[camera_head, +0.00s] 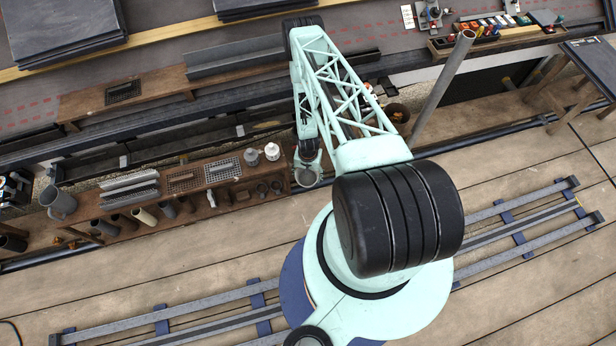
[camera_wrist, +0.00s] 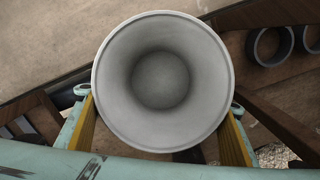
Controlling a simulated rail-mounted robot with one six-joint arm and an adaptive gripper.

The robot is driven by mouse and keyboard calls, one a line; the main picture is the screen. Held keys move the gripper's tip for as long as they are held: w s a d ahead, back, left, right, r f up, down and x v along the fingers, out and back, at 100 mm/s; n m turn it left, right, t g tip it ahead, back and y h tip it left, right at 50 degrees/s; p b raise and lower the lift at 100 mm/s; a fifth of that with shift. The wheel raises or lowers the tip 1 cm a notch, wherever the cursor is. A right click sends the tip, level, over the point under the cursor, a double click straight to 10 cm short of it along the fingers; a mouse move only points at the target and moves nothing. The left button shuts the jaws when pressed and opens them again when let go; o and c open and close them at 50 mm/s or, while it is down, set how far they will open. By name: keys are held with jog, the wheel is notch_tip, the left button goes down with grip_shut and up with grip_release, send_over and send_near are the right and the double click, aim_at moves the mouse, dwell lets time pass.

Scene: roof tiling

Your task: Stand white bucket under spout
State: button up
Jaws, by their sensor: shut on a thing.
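The white bucket (camera_wrist: 163,82) fills the middle of the wrist view, seen from above into its open, empty mouth; it looks pale grey. My gripper (camera_wrist: 163,130) has its yellow-lined fingers on either side of the bucket, shut on it. In the head view the bucket (camera_head: 308,176) hangs or stands at the right end of the low wooden shelf, below my gripper (camera_head: 307,152). Whether its base touches anything is hidden. I cannot clearly make out a spout; a grey pipe (camera_head: 440,88) slants down to the right of my arm.
A grey jug (camera_head: 58,203) stands at far left. A grey gutter (camera_head: 235,61) lies behind on a plank. The plank floor in front is open beside the rails (camera_head: 500,230).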

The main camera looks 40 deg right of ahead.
jog(key=shift+f+b, duration=0.75)
jog(key=shift+f, duration=0.2)
dwell(0.6)
jog(key=o, duration=1.4)
jog(key=shift+r, duration=0.15)
jog(key=shift+r+p, duration=0.3)
jog(key=shift+r, duration=6.45)
